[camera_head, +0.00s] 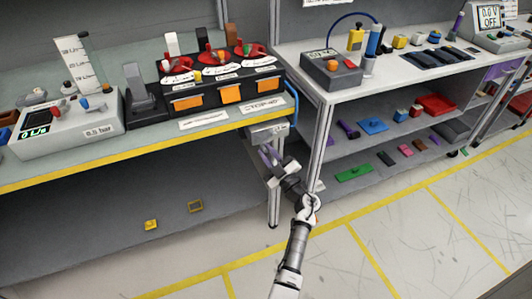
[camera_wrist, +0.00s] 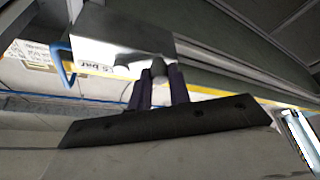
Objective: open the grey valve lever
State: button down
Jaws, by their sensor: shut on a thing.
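A grey valve box (camera_head: 262,133) is fixed at the right front corner of the left bench, just under the yellow edge. It also fills the upper middle of the wrist view as a grey plate (camera_wrist: 110,35) with a white label. The grey valve lever (camera_wrist: 158,67) shows as a small dark grey piece below the plate. My gripper (camera_head: 268,150) reaches up to the box from below. In the wrist view my gripper (camera_wrist: 158,78) has its two dark purple fingers shut on the lever, one each side. The fingers hide part of the lever.
A blue hose (camera_head: 293,101) runs beside the box at the bench end. A black unit (camera_head: 222,92) with red-based handles and a grey meter box (camera_head: 66,122) stand on the bench. The right bench's shelves (camera_head: 385,138) hold several parts. The floor (camera_head: 330,255) is clear.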

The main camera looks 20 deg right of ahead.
jog(key=shift+d+f+n+g+y+b, duration=0.3)
jog(key=shift+d+n+g, duration=0.45)
jog(key=shift+n, duration=1.2)
jog(key=shift+d+f+n+g+y+b, duration=0.15)
jog(key=shift+d+f+n+g+b, duration=0.35)
jog(key=shift+n, duration=1.5)
jog(key=shift+d+f+n+g+y+b, duration=0.2)
jog(key=shift+d+n+g, duration=0.7)
jog(key=shift+n, duration=1.05)
jog(key=shift+r, duration=0.15)
jog(key=c, duration=1.3)
grip_release()
jog(key=b+v, duration=0.2)
jog(key=v, duration=1.1)
jog(key=shift+s+d, duration=0.15)
jog(key=shift+s, duration=0.15)
